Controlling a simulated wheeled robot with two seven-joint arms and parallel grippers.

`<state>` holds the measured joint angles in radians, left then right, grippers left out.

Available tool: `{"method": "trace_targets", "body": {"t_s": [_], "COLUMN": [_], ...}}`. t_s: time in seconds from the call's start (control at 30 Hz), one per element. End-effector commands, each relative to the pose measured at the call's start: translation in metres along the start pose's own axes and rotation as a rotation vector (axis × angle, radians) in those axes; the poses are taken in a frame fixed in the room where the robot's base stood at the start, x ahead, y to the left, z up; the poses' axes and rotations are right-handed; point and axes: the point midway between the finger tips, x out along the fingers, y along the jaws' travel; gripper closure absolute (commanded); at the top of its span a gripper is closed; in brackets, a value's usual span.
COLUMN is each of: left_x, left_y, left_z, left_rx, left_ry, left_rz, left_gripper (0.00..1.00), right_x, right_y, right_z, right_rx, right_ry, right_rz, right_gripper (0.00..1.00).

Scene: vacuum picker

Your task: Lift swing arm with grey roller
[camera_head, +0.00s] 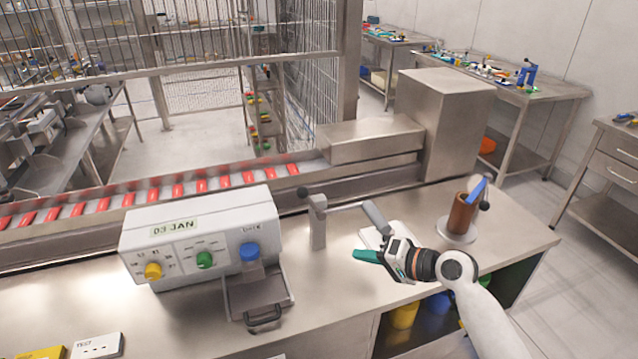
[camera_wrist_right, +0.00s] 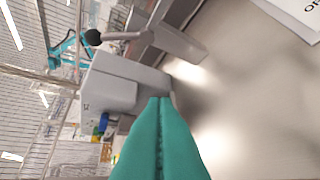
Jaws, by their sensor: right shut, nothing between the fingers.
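The swing arm (camera_head: 346,207) reaches right from the top of a metal post (camera_head: 318,228) on the steel counter. A grey roller (camera_head: 376,217) sits tilted at its right end, and a black ball knob (camera_head: 303,192) is at the left end. My right gripper (camera_head: 359,255), with teal fingers, is shut and empty. It is in front of and below the roller, apart from it. In the right wrist view the shut fingertips (camera_wrist_right: 164,101) point toward the white machine, with the post (camera_wrist_right: 182,42) and black knob (camera_wrist_right: 93,37) above them. My left gripper is not in view.
A white machine (camera_head: 200,235) with coloured knobs and an open metal drawer (camera_head: 258,295) stands to the left. A conveyor (camera_head: 150,192) with red packs runs behind. A brown cylinder (camera_head: 461,213) stands on a round plate to the right. A white sheet (camera_head: 372,238) lies near my gripper.

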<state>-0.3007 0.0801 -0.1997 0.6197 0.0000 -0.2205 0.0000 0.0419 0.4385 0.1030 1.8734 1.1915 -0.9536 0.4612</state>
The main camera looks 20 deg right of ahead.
Motion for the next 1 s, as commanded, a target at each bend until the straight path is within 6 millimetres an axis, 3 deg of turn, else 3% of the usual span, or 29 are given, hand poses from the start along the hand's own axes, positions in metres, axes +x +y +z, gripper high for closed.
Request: {"method": "trace_targets", "body": {"t_s": [0.03,0.13,0.3,0.77,1.0], "left_x": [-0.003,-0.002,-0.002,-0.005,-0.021], "left_y": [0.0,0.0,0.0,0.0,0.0], "left_z": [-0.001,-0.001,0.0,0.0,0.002], "left_rx": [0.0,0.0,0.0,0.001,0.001], "left_ry": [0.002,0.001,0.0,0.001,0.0], "left_rz": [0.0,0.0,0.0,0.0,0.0], "left_gripper": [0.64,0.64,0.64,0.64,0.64], "right_x": [-0.006,-0.014,-0.026,-0.025,0.007], "right_y": [0.019,0.036,0.057,0.062,0.073], "right_z": [0.016,0.052,0.087,0.093,0.099], "right_rx": [0.021,0.111,0.205,0.223,0.225], "right_ry": [-0.014,-0.063,-0.108,-0.115,-0.114], "right_rz": [0.044,0.132,0.23,0.247,0.249], "right_gripper": [1.0,1.0,1.0,1.0,1.0]}}
